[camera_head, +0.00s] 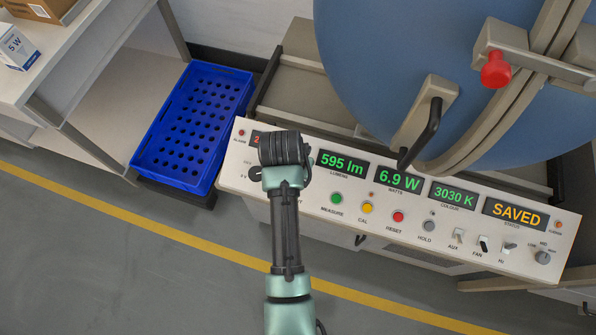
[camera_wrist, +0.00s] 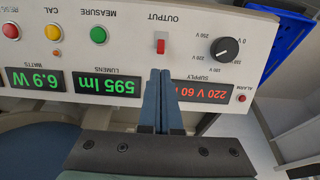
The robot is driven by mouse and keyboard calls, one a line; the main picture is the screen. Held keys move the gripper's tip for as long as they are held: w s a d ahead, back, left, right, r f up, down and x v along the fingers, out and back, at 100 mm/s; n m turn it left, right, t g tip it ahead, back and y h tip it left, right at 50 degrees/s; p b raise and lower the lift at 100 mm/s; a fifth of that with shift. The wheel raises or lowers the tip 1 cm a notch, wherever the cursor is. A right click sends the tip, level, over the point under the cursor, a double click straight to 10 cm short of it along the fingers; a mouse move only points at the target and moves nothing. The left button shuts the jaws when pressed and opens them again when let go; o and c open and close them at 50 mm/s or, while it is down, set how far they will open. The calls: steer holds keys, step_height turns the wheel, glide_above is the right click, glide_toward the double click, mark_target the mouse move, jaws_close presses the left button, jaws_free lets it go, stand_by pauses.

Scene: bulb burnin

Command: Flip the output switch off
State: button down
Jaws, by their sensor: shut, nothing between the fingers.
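In the head view my gripper (camera_head: 284,152) is over the left part of the panel (camera_head: 320,205) and hides the switch.
A supply knob (camera_wrist: 225,48) and a green measure button (camera_wrist: 98,35) flank the switch. Displays read 595 lm, 6.9 W, 3030 K and SAVED (camera_head: 515,213). The large blue sphere (camera_head: 400,70) with its black handle (camera_head: 422,135) stands behind the panel. A blue crate (camera_head: 165,165) is at left.

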steer(key=x, duration=0.5)
steer(key=shift+w+d+f+b, duration=0.1)
steer(key=shift+f+b, duration=0.25)
